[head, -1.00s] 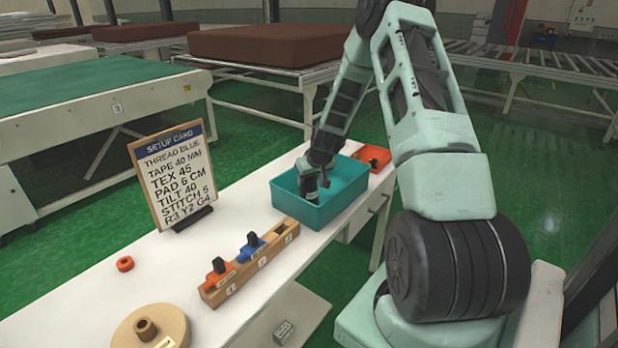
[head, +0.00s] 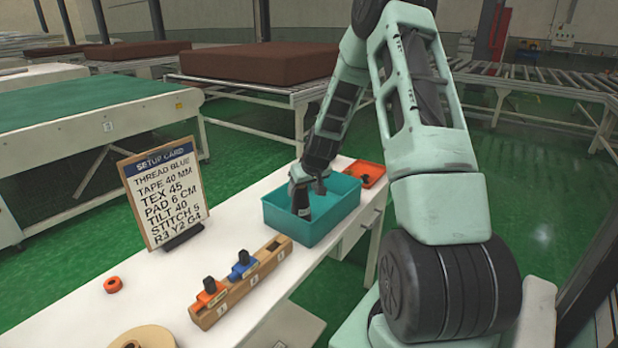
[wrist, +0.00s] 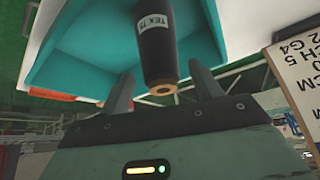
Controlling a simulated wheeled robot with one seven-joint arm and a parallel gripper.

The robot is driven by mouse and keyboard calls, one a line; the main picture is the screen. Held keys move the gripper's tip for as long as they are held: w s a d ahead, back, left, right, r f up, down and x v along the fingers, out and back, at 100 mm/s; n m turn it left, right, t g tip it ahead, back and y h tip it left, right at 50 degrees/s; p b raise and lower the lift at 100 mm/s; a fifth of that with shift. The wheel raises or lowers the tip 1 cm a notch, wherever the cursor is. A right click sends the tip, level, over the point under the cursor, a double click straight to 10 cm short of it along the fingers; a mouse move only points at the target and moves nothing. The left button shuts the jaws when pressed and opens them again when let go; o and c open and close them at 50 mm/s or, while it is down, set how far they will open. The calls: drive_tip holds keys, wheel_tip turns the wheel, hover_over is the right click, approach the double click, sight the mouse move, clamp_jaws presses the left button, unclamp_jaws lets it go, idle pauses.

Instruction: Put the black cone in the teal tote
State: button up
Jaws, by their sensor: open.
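The teal tote (head: 335,222) stands on the white table, and its teal wall (wrist: 75,60) fills much of the upper wrist view. The black cone (head: 302,204) is inside the tote's opening, below my gripper (head: 304,184). In the wrist view the black cone (wrist: 156,40) shows a white label reading "TEX" and a tan end. My gripper (wrist: 161,88) is open, with one finger on each side of the cone's tan end and gaps between. Whether the cone touches the tote's floor is hidden.
An orange tray (head: 371,170) sits behind the tote. A wooden rack (head: 262,268) with orange and blue pieces stands in front. A setup card (head: 165,195) stands at left, near an orange ring (head: 113,285). The table (head: 165,270) has free room between them.

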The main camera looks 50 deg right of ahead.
drive_tip(key=v, duration=0.8)
drive_tip(key=shift+b, duration=0.45)
drive_tip(key=s+a+r+n+g+y, duration=0.1)
drive_tip(key=a+r+n+y, duration=0.15)
drive_tip(key=a, duration=1.25)
drive_tip(key=s+a+r+n+g+y, duration=0.1)
drive_tip(key=a+n, duration=0.2)
drive_tip(key=a, duration=1.2)
drive_tip(key=s+a+n+g, duration=0.1)
drive_tip(key=s+a+n, duration=0.2)
drive_tip(key=s+a, duration=0.5)
drive_tip(key=s+a+r+n+g, duration=0.1)
drive_tip(key=s+a+n+g, duration=0.1)
drive_tip(key=s+a, duration=0.6)
drive_tip(key=s+n, duration=0.1)
drive_tip(key=s, duration=0.6)
drive_tip(key=shift+a+r+g+h, duration=0.3)
drive_tip(key=shift+h, duration=0.05)
